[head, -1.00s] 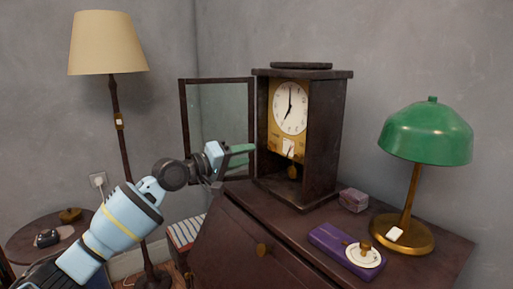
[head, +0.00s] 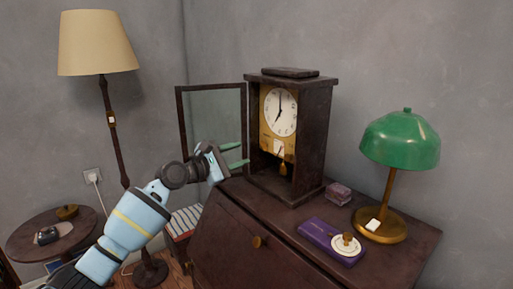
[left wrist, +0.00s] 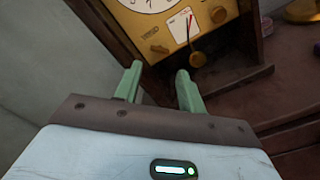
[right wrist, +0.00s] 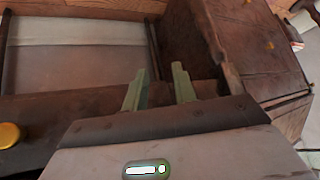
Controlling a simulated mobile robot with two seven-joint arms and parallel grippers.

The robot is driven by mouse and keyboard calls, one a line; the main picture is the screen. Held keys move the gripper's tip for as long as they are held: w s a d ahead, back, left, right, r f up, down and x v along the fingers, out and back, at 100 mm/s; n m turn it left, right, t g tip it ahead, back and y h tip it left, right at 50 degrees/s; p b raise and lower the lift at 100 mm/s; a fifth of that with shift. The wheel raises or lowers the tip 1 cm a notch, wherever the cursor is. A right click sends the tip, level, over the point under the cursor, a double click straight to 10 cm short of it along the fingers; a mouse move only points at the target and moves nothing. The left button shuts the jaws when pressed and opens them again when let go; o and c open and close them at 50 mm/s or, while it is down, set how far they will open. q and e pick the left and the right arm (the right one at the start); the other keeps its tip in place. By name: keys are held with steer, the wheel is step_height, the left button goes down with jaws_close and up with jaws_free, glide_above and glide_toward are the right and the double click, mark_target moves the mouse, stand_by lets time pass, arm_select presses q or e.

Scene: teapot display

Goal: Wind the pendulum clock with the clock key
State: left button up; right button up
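The pendulum clock (head: 317,140) stands upright on the dark desk, its glass door (head: 213,125) swung open to the left. Its white dial (head: 281,112) and brass plate face out, with the pendulum bob (head: 283,169) hanging below. In the left wrist view a small brass piece (left wrist: 160,48), perhaps the clock key, sticks out of the plate left of the pendulum (left wrist: 197,60). My left gripper (head: 236,156) is open and empty before the clock's lower left; its fingers (left wrist: 158,85) point at the plate. My right gripper (right wrist: 159,85) is open and empty, shown only in its wrist view.
A purple box (head: 318,233) with a brass-knobbed white disc (head: 345,244), a small mauve box (head: 338,194) and a green lamp (head: 401,139) stand right of the clock. A floor lamp (head: 98,43) and round side table (head: 24,236) are at left. The desk front has a brass knob (head: 259,242).

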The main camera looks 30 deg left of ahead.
mark_target(265, 145)
arm_select(q)
steer(key=x, duration=0.7)
steer(key=shift+w+d+b, duration=0.15)
steer(key=shift+w+b, duration=0.2)
arm_select(e)
steer(key=shift+w+a+f, duration=0.1)
steer(key=shift+w+f, duration=0.1)
arm_select(q)
steer(key=c, duration=0.7)
arm_select(e)
steer(key=shift+s+f, duration=0.15)
steer(key=shift+s, duration=0.05)
arm_select(q)
steer(key=shift+m, duration=0.3)
arm_select(e)
steer(key=shift+s, duration=0.1)
arm_select(q)
steer(key=m+b, duration=0.2)
steer(key=m, duration=1)
arm_select(e)
steer(key=f, duration=0.1)
steer(key=s+f, duration=0.1)
steer(key=f, duration=0.1)
steer(key=shift+s, duration=0.2)
